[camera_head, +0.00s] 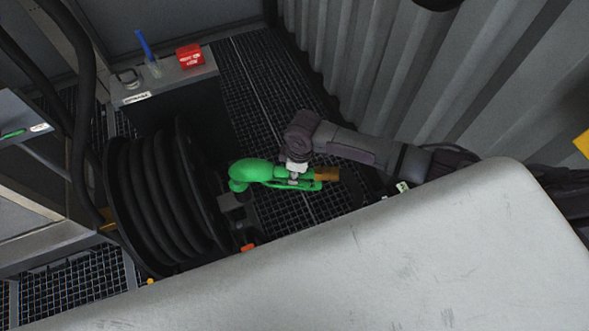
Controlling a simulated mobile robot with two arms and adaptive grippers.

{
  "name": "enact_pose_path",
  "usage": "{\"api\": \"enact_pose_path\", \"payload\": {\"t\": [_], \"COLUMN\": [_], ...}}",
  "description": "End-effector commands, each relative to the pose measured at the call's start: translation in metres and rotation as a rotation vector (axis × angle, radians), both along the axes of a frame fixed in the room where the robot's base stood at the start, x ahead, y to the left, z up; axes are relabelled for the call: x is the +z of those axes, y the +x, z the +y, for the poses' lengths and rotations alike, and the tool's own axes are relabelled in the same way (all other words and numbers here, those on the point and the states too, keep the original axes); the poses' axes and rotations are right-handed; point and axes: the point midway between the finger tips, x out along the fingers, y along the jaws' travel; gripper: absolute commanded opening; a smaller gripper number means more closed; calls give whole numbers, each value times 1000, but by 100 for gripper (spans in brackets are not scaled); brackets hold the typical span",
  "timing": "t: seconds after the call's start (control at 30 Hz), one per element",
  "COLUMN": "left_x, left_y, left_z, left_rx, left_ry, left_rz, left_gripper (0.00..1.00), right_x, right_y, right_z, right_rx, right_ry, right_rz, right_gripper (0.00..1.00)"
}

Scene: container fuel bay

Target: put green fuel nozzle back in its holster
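The green fuel nozzle (258,173) is in the middle of the view, lying roughly level, with its rounded green end to the left and a brass-coloured end (326,174) to the right. My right gripper (295,172), whose arm comes in from the right, is on the nozzle's handle and appears shut on it. The nozzle looks held above the floor grating. My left gripper is not in view. I cannot make out the holster for certain; a small green mark (12,134) shows on a grey unit at the left edge.
A black hose reel (165,200) stands just left of the nozzle. A dark cabinet (180,100) behind it carries a red box (189,56) and a blue item (143,43). A corrugated wall (400,80) bounds the right. A large pale scuffed surface (330,270) fills the foreground.

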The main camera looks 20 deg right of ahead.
Motion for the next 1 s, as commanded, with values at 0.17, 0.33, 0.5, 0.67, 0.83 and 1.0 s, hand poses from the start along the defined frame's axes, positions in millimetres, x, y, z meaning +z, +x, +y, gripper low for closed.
{"api": "enact_pose_path", "payload": {"t": [0.17, 0.33, 0.5, 0.67, 0.83, 1.0], "left_x": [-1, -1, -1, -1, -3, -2], "left_y": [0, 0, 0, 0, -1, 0], "left_z": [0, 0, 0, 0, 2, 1], "left_rx": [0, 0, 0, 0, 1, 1], "left_ry": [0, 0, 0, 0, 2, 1], "left_rz": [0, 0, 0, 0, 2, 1], "left_gripper": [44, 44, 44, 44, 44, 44], "right_x": [-1, -1, -1, -2, 3, 29], "right_y": [1, 1, 0, 0, -1, 0], "right_z": [1, 1, 1, 0, -1, -3], "right_rx": [0, 0, 0, 0, 0, 1], "right_ry": [3, 3, 1, 1, -1, 0], "right_rz": [-3, -3, -2, -1, 1, -4], "right_gripper": [0, 41, 60, 60, 60, 60]}}
